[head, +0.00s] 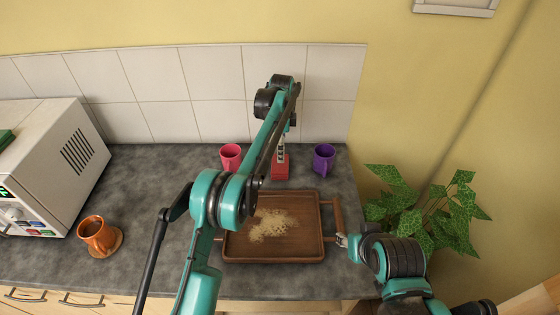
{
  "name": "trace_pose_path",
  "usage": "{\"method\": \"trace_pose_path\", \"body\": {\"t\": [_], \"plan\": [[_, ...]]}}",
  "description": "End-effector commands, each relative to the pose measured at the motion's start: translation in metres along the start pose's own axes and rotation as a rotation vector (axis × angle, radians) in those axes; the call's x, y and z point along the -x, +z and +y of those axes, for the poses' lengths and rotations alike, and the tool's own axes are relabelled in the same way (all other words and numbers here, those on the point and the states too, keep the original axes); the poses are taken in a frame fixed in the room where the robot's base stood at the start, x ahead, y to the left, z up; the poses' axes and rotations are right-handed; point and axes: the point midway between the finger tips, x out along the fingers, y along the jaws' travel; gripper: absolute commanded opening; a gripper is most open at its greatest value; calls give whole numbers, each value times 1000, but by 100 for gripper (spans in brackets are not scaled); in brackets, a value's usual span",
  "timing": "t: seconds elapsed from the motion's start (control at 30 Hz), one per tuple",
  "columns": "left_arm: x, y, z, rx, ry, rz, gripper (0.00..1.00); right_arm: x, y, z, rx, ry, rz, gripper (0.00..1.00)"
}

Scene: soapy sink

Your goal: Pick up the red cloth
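The red cloth (281,174) is a small folded-looking red shape on the grey counter behind the wooden tray, between the pink mug and the purple mug. My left arm reaches over the tray, and my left gripper (281,156) points down at the cloth, its fingertips overlapping the cloth's upper part in the picture. I cannot tell whether the fingers are closed on it. My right gripper (342,240) is low at the tray's right side, close to its right handle. Its fingers are too small to tell open from shut.
The wooden tray (313,252) holds pale crumbs (272,225). The pink mug (231,158) and purple mug (324,158) flank the cloth. An orange mug (96,235) and a white microwave (50,160) are at left. A plant (430,208) stands right of the counter.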

Motion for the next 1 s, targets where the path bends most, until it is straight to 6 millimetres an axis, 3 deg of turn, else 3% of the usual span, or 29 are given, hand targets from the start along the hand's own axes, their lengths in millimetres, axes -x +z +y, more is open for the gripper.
{"method": "trace_pose_path", "body": {"t": [0.6,0.83,0.97,1.0], "plan": [[-76,6,2,-2,1,0,100,-21,15,0,0,0,0,40],[-77,5,2,-2,1,0,100,-20,14,0,0,0,0,40],[-76,5,2,-2,1,0,67,-20,14,0,0,0,0,40],[-76,5,2,-2,1,0,67,-20,14,0,0,0,0,40]]}}
